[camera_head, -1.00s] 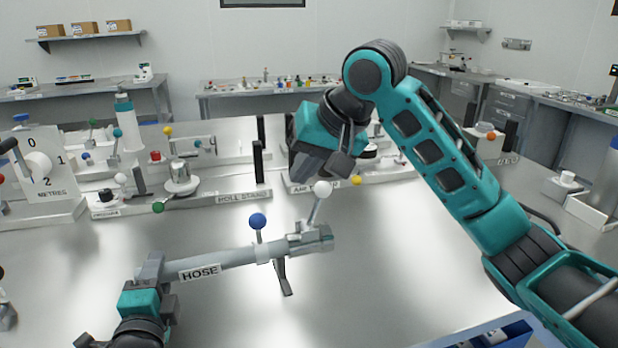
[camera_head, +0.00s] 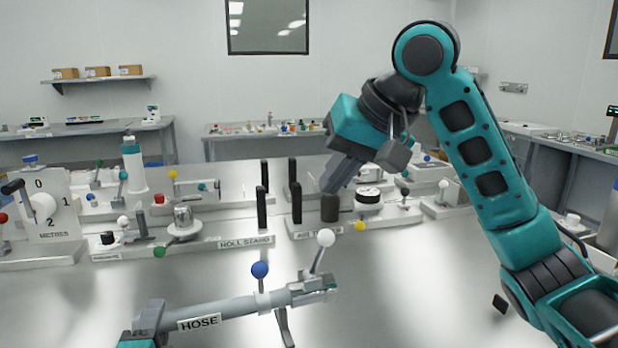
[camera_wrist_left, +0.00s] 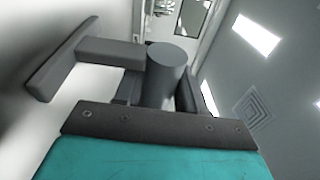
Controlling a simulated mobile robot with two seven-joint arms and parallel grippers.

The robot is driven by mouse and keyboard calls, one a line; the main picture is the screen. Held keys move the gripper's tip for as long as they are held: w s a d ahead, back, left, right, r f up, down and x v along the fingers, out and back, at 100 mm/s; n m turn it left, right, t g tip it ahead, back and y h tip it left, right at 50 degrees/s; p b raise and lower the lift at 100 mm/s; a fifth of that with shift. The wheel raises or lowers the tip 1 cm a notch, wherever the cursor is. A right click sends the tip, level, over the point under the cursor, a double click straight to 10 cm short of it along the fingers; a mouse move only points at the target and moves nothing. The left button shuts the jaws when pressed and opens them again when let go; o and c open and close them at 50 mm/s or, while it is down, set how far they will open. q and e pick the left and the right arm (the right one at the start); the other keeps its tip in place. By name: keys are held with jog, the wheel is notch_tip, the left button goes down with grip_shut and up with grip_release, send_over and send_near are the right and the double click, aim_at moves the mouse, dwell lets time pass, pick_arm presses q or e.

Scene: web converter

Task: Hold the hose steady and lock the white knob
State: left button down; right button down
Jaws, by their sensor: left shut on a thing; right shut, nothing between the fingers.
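The grey hose (camera_head: 238,306), labelled HOSE, is held above the bench in a tilted pose, its right end higher. A white knob (camera_head: 326,237) tops a short lever at the hose's right-end fitting (camera_head: 312,289). A blue knob (camera_head: 260,269) stands further left on the hose. My left gripper (camera_head: 148,318) is shut on the hose's left end; the left wrist view shows the grey round hose end (camera_wrist_left: 167,75) between the fingers. My right gripper (camera_head: 337,178) is shut and empty, above and beyond the white knob, apart from it.
Behind the hose, a white stand (camera_head: 210,248) carries several fittings and dark posts. The bench front right of the hose (camera_head: 420,300) is mostly clear.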

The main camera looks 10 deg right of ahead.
pick_arm(q)
jog(key=shift+a+f+p, duration=0.15)
jog(key=shift+f+p, duration=0.2)
jog(key=shift+p, duration=0.1)
dwell(0.3)
jog(key=c, duration=0.9)
grip_release()
jog(key=shift+o, duration=1.4)
jog(key=shift+r, duration=0.2)
jog(key=shift+o, duration=0.2)
jog(key=shift+r, duration=0.1)
jog(key=shift+s, duration=0.1)
jog(key=shift+s+a, duration=0.2)
jog(key=shift+s, duration=3.7)
jog(key=shift+d, duration=0.1)
